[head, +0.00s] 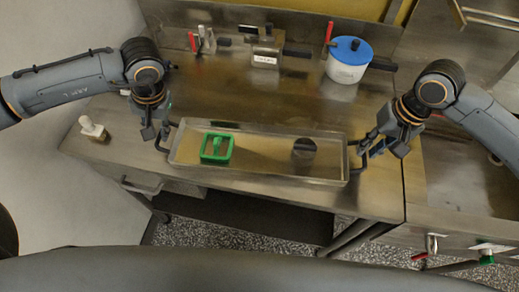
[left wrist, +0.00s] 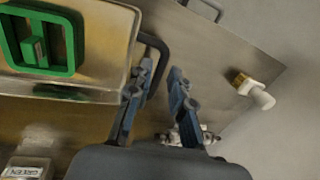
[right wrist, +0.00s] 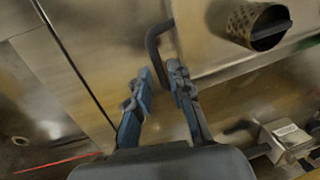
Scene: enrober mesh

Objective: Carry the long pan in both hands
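The long metal pan (head: 260,154) lies level on the steel table, with a dark handle at each end. It holds a green square frame (head: 217,147) at its left and a dark cylinder (head: 304,151) at its right. My left gripper (head: 157,134) is open at the pan's left handle; in the left wrist view the handle (left wrist: 157,48) reaches between the parted fingers (left wrist: 152,88). My right gripper (head: 375,149) is open at the right handle; in the right wrist view the handle (right wrist: 153,43) reaches toward the gap between its fingers (right wrist: 160,80). Contact with the handles is unclear.
A white pot with a blue lid (head: 349,60) stands behind the pan at right. A metal box with a label (head: 265,57) and small bottles (head: 207,40) stand at the back.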

